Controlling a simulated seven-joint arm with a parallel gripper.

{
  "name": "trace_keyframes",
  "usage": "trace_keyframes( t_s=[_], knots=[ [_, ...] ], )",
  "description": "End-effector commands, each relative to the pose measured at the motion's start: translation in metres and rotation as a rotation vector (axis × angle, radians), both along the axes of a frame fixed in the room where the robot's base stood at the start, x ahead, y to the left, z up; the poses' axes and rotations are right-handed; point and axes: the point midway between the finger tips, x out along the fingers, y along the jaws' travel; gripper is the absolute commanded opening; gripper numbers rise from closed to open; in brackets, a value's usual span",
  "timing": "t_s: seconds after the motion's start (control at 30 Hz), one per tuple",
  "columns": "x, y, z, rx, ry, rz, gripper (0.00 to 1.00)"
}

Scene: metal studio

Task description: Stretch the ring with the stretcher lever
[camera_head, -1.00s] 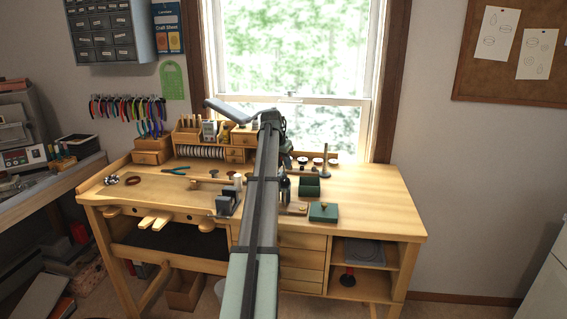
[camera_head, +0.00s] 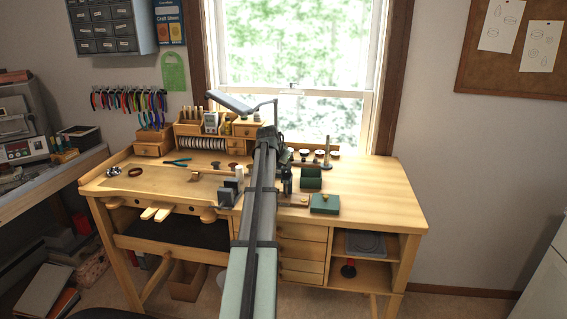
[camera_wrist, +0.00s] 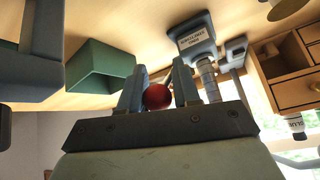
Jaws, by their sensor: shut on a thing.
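In the wrist view, my gripper (camera_wrist: 158,91) has its two fingers closed around a red ball-shaped knob (camera_wrist: 157,97), which looks like the stretcher lever's end. The lever's shaft is hidden behind the fingers and gripper body. Just beyond is a blue-grey metal piece with a lettered plate (camera_wrist: 197,40), probably part of the stretcher; its letters are too small to read surely. A banded grey cylinder (camera_wrist: 208,78) stands beside the right finger. I cannot make out the ring. In the head view my own arm hides the gripper and most of the stretcher.
Pliers (camera_head: 177,162) lie further left. The bench's right end is clear.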

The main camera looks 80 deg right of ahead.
Motion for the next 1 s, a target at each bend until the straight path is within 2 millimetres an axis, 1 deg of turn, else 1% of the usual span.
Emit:
trace_keyframes(
  t_s=[0.03,0.1,0.53,0.57,0.6,0.77,0.8,1.0],
  knots=[
    [-0.0051,0.0058,-0.0081,0.021,0.008,-0.010,0.00],
    [-0.0054,0.0060,-0.0093,0.021,0.007,-0.011,0.00],
    [-0.0061,0.0041,-0.0081,0.018,0.007,-0.012,0.00],
    [-0.0062,0.0040,-0.0080,0.018,0.007,-0.012,0.31],
    [-0.0061,0.0038,-0.0078,0.017,0.007,-0.013,0.34],
    [-0.0047,0.0033,-0.0069,0.015,0.005,-0.010,0.50],
    [-0.0044,0.0034,-0.0068,0.015,0.005,-0.009,0.52],
    [-0.0029,0.0036,-0.0062,0.014,0.003,-0.006,0.52]
  ],
)
